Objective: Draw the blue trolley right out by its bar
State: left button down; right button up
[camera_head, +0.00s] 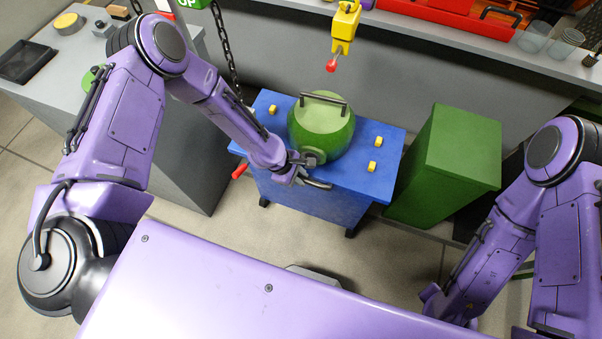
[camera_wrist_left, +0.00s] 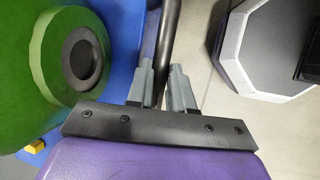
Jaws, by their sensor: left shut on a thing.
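The blue trolley (camera_head: 352,178) stands in the middle of the head view, with a green round vessel (camera_head: 322,118) on its top. The trolley's dark bar (camera_head: 318,184) sticks out at its near edge. My left gripper (camera_head: 300,172) is at this edge, shut on the bar. In the left wrist view the bar (camera_wrist_left: 166,35) runs between the two grey fingers of the gripper (camera_wrist_left: 162,78), beside the green vessel (camera_wrist_left: 42,60) and a strip of blue trolley top (camera_wrist_left: 125,30). My right arm is at the right, but its gripper does not show.
A green block (camera_head: 448,150) stands right of the trolley. A grey bench (camera_head: 165,130) stands at its left. A yellow hoist block (camera_head: 345,25) with a red tip hangs behind, and a chain (camera_head: 222,45) hangs near my left arm. Floor shows in front of the trolley.

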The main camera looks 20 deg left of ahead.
pick_arm(q)
jog(key=s, duration=0.4)
jog(key=shift+s+a+r, duration=0.1)
jog(key=shift+r, duration=0.05)
jog(key=c, duration=1)
grip_release()
jog(key=shift+w, duration=0.45)
pick_arm(e)
jog(key=shift+s+r, duration=0.15)
jog(key=shift+r, duration=0.2)
pick_arm(q)
jog(key=shift+s, duration=0.1)
jog(key=v, duration=1)
jog(key=shift+a+r, duration=0.1)
jog(key=shift+r, duration=0.05)
pick_arm(e)
jog(key=shift+f, duration=0.1)
